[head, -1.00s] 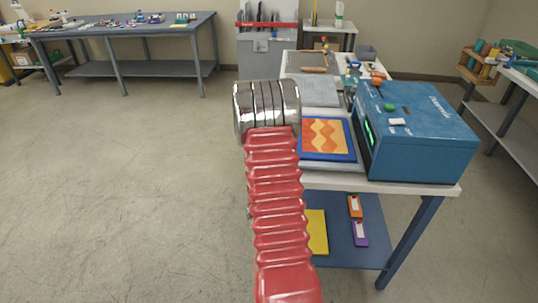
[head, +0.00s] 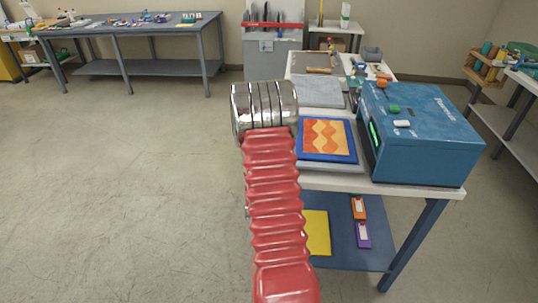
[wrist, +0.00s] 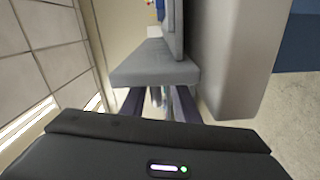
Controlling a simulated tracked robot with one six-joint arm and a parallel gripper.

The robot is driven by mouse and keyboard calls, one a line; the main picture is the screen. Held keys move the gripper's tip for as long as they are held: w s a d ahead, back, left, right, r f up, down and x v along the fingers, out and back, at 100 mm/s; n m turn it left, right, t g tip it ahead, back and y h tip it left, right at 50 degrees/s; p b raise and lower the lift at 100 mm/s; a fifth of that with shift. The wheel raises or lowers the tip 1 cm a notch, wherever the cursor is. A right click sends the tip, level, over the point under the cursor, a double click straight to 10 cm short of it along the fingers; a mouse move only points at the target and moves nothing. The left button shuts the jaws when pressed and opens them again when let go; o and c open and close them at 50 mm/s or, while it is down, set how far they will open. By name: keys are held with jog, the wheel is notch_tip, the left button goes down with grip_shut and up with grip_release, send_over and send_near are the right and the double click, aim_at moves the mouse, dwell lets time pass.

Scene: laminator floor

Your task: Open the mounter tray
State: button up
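The blue machine (head: 425,130), which I take to be the mounter, stands on the white-topped bench, with a green-lit slot in its left face. A flat pale tray (head: 335,167) lies left of that slot. A blue-bordered sheet with an orange and yellow wave pattern (head: 327,140) rests on it. In the head view my red and chrome arm hides my gripper. In the wrist view two dark fingers of my gripper (wrist: 157,98) stand apart, and nothing is clearly held. A grey block (wrist: 153,70) sits right at the fingertips; I cannot tell whether they touch it.
A grey panel (wrist: 232,50) rises close on the right in the wrist view. A grey slab (head: 319,91) and small tools lie behind the sheet. The lower shelf (head: 345,250) holds a yellow sheet and small labelled items. The floor on the left (head: 120,190) is clear.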

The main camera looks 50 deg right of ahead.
jog(key=shift+r, duration=0.1)
jog(key=v, duration=1.3)
jog(key=shift+a+f, duration=0.25)
jog(key=shift+a, duration=0.1)
jog(key=shift+s, duration=0.1)
